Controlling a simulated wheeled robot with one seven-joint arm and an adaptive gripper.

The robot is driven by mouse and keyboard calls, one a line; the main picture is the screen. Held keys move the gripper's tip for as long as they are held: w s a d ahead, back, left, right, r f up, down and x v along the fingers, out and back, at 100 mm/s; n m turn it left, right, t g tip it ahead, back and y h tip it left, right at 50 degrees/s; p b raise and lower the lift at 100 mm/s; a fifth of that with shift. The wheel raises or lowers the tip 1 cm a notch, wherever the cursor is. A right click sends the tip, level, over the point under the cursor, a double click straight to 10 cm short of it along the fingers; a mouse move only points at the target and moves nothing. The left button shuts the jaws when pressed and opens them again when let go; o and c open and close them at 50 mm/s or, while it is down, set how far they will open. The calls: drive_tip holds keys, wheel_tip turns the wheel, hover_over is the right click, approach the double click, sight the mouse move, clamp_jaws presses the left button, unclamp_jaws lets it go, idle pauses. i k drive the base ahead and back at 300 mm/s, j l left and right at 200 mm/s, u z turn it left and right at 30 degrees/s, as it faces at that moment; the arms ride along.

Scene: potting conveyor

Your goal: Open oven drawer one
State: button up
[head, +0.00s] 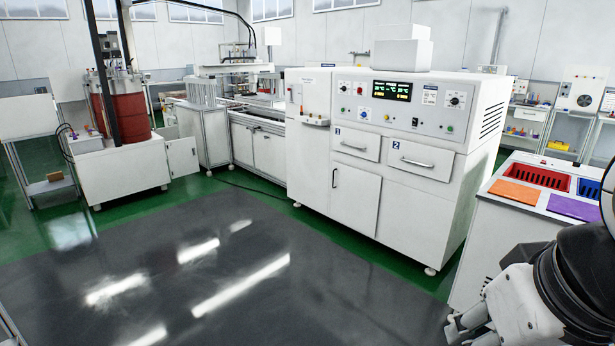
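The white oven cabinet (405,205) stands right of centre, across the floor from me. Oven drawer one (369,152), marked with a blue "1", is the left of two drawers under the control panel. It looks shut, its front flush with the cabinet, with a horizontal handle (353,147). Drawer two (423,168), marked "2", is beside it on the right and also looks shut. My gripper (460,325) is at the bottom right, well apart from the oven and partly cut off by the frame edge. Whether its fingers are open or shut does not show clearly.
Dark, shiny floor (200,270) lies clear before the oven. A cabinet door (354,197) with a vertical handle is below drawer one. A white bench (480,250) with a red bin (535,175) and coloured mats stands at right. A conveyor machine (260,145) adjoins the oven's left.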

sight(366, 145)
drive_tip(key=i, duration=2.45)
drive_tip(key=i+z, duration=0.1)
drive_tip(key=i, duration=0.45)
drive_tip(key=i+j+z, duration=0.1)
drive_tip(key=i, duration=0.45)
drive_tip(key=i+j, duration=0.15)
drive_tip(key=i, duration=0.4)
drive_tip(key=i+j+z, duration=0.15)
drive_tip(key=i, duration=0.4)
